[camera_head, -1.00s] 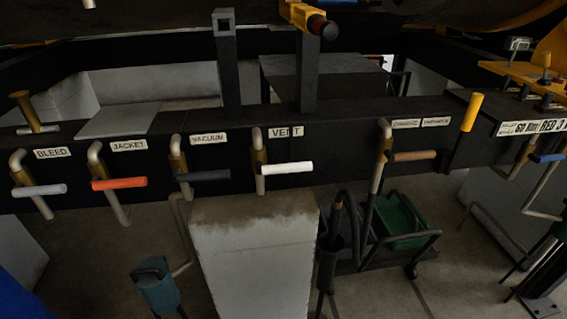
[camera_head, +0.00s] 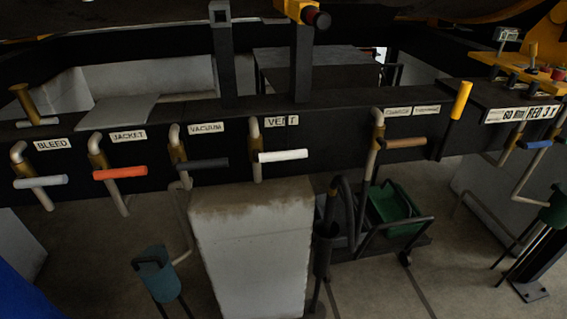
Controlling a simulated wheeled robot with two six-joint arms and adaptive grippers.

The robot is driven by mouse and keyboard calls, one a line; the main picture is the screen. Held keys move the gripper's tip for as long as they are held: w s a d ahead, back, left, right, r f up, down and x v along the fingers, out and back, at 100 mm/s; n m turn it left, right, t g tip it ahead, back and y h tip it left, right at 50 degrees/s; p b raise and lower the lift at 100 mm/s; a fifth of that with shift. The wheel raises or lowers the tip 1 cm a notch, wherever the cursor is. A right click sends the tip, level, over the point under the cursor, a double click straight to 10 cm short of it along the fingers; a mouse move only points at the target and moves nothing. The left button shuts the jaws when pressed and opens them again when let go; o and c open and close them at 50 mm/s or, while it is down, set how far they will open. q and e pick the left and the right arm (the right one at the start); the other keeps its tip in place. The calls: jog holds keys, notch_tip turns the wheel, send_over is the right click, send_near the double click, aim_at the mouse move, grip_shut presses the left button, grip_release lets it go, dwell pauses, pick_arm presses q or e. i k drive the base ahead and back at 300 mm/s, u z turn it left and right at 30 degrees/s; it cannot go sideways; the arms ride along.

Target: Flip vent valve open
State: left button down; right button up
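The vent valve has a white lever handle (camera_head: 283,156) that points sideways to the right, across its pipe. Its brass body and pale pipe (camera_head: 256,160) hang on the front of the black beam, under the VENT label (camera_head: 281,121). The handle lies roughly level, like those of its neighbours. Neither of my grippers shows in this view, and nothing touches the handle.
To the left hang the vacuum valve's dark handle (camera_head: 204,163), the jacket valve's orange handle (camera_head: 119,173) and the bleed valve's grey handle (camera_head: 41,182). A brown handle (camera_head: 404,142) is to the right.

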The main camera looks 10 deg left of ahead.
aim_at(258, 157)
jog(key=k, duration=1.2)
jog(key=z, duration=0.3)
jog(key=i, duration=0.35)
jog(key=z, duration=1.05)
jog(key=i, duration=1.55)
jog(key=u, duration=0.85)
jog(key=i, duration=0.25)
jog(key=u, duration=0.45)
